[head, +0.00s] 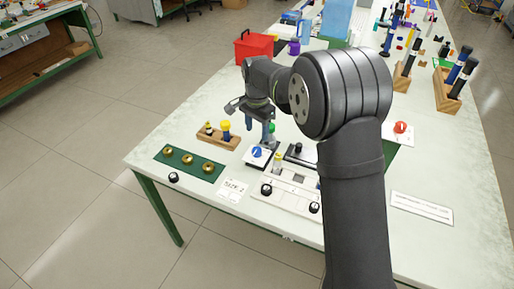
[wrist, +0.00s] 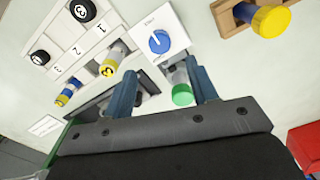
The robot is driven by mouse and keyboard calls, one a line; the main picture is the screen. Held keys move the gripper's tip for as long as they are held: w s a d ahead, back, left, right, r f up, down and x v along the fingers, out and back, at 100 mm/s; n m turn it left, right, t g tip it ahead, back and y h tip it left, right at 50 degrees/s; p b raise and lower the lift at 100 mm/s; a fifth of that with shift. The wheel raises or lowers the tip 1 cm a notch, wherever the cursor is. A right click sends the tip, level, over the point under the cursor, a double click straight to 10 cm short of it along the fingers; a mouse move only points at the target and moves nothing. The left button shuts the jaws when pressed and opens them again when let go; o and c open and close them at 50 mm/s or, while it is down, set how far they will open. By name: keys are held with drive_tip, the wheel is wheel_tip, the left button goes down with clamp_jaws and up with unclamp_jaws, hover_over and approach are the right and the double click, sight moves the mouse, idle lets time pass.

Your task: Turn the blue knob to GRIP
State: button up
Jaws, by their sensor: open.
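The blue knob (head: 257,152) sits on a small white plate (head: 251,161) near the front of the table. In the wrist view the knob (wrist: 159,41) shows a white pointer line, and the plate's small print is too small to read. My gripper (wrist: 161,66) is open, its fingers pointing toward the plate's side, with the knob beyond the fingertips and apart from them. In the head view my gripper (head: 266,138) hangs just behind the knob. A green-capped cylinder (wrist: 182,94) shows between the fingers, nearer the right one; I cannot tell whether they touch.
A white numbered panel (wrist: 85,55) with black knobs and coloured rods lies beside the knob plate. A wooden block (head: 218,138) with yellow-topped pieces and a green board (head: 190,178) with brass rings stand left. A red bin (head: 254,47) is behind.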

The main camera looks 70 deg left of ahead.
sight(257, 149)
wheel_tip(257, 149, down, 9)
drive_tip(key=shift+f, duration=0.1)
idle(0.3)
drive_tip(key=c, duration=1)
